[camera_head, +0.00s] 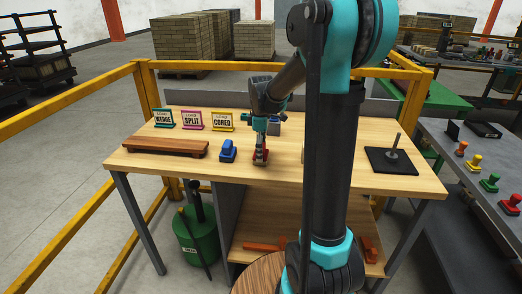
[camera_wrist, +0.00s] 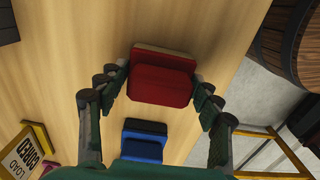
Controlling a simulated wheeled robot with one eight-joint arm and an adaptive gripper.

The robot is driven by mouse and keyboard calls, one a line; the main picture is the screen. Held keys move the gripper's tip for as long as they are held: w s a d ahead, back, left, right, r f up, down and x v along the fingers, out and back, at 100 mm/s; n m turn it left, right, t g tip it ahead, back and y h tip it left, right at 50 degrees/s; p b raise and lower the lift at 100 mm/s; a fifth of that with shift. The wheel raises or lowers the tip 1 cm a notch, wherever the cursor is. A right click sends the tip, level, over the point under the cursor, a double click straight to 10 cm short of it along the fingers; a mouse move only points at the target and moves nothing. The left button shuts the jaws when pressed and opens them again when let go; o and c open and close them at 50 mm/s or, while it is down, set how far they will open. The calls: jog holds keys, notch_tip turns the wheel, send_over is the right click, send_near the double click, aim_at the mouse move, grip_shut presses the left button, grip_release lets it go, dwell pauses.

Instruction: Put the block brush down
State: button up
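The block brush (camera_head: 261,158) is red with a paler base and is at the front middle of the light wood table (camera_head: 290,175). It also shows in the wrist view (camera_wrist: 162,84), upright between my fingers. My gripper (camera_head: 260,146) points down at it, and its fingertips (camera_wrist: 161,82) close on the brush's two sides. The brush is on the tabletop or very slightly above it; I cannot tell which.
A blue brush-like block (camera_head: 228,151) stands just left of the red one. A brown wooden board (camera_head: 165,147) lies further left. WEDGE, SPLIT and CORED signs (camera_head: 193,121) stand behind. A black plate with an upright post (camera_head: 391,160) is at the right. Bare tabletop lies between.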

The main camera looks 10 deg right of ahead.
jog(key=o, duration=0.4)
notch_tip(320, 180, up, 12)
jog(key=shift+r, duration=0.15)
dwell(0.4)
